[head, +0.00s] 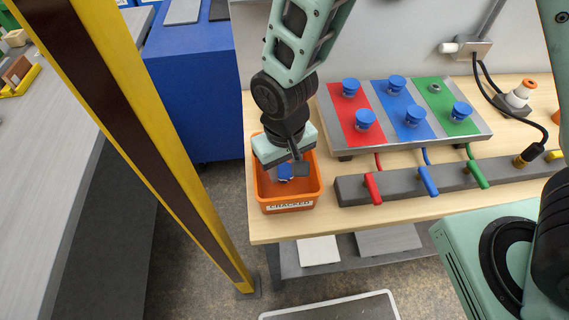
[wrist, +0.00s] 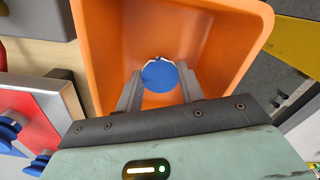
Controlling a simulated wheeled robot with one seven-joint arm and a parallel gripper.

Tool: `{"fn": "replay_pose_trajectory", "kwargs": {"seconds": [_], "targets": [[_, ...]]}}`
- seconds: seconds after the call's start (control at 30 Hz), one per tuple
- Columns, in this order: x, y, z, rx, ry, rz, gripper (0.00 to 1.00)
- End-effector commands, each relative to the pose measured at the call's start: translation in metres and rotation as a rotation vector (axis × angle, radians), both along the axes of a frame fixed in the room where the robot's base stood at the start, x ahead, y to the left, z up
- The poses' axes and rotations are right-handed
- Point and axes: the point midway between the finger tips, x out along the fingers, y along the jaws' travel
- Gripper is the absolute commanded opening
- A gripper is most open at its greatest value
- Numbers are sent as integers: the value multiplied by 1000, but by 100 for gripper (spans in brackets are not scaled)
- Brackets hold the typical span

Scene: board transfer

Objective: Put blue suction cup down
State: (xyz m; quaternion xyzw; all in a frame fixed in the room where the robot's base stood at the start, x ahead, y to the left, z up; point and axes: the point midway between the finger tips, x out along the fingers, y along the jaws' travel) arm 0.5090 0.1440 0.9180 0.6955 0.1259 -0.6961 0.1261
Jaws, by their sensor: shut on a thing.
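My gripper (wrist: 160,90) is shut on a blue suction cup (wrist: 159,75), which shows as a round blue disc between the fingers in the wrist view. In the head view the blue suction cup (head: 285,172) hangs below my gripper (head: 292,170). It is over or inside the mouth of the orange bin (head: 290,202), which is labelled "CRACKED". I cannot tell whether the cup touches the bin floor. In the wrist view the orange bin (wrist: 250,45) surrounds the fingers, and no other thing shows inside it.
A board with red (head: 367,138), blue (head: 402,130) and green (head: 438,125) panels stands right of the bin, with several blue suction cups on it. A dark bar (head: 400,186) with coloured levers lies in front. A yellow post (head: 150,130) stands left.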

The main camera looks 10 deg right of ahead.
Motion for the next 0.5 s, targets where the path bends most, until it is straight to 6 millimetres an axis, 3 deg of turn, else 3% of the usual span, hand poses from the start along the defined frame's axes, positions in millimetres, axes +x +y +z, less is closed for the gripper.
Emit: {"fn": "replay_pose_trajectory", "kwargs": {"seconds": [0.23, 0.27, 0.33, 0.5], "targets": [[0, 0, -4, 0, 0, 0, 11], [0, 0, -3, 0, 0, 0, 41], [0, 0, -3, 0, 0, 0, 60], [0, 0, -3, 0, 0, 0, 60]]}}
